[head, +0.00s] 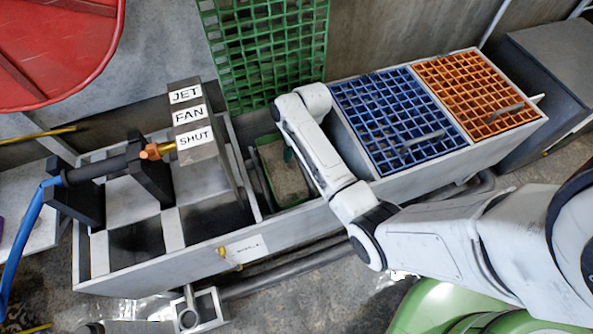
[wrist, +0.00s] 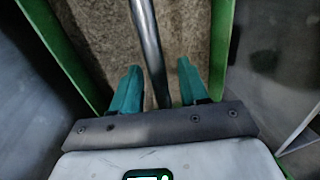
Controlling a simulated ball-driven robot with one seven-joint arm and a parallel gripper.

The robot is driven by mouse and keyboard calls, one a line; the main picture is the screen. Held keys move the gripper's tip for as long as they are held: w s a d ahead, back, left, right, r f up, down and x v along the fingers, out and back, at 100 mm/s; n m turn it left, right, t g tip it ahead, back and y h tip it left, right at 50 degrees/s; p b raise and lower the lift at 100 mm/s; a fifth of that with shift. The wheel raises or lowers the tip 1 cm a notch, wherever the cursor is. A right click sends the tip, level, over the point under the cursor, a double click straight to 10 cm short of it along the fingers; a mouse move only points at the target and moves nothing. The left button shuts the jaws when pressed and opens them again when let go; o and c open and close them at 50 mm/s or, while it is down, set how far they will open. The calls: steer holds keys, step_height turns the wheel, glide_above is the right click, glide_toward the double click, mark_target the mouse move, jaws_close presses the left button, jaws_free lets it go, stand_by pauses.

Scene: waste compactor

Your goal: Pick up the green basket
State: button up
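The green basket (head: 262,184) sits in an open compartment of the grey bench, below the raised green grid lid. It has a green rim and a rough brown-grey inside. In the wrist view its green wall (wrist: 220,45) shows at right and another at left. A thin dark grey bar (wrist: 149,45), perhaps its handle, runs across its middle. My gripper (wrist: 158,75) is over the basket with its teal fingers apart. The bar runs between them with a gap on each side. In the head view my arm hides part of the basket and most of the gripper.
The green grid lid (head: 265,50) stands upright behind. Blue (head: 395,120) and orange (head: 475,95) grid lids lie closed to the right. A grey block marked JET, FAN, SHUT (head: 205,160) stands close left. A red round object (head: 60,45) is at upper left.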

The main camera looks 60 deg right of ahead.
jaws_close()
steer(key=shift+r, duration=0.15)
stand_by(0.4)
step_height(320, 180, up, 10)
steer(key=p, duration=0.4)
steer(key=shift+r+p, duration=0.15)
steer(key=shift+p, duration=0.15)
step_height(320, 180, up, 16)
steer(key=p, duration=1.8)
steer(key=shift+r+p, duration=0.25)
steer(key=shift+p, duration=0.15)
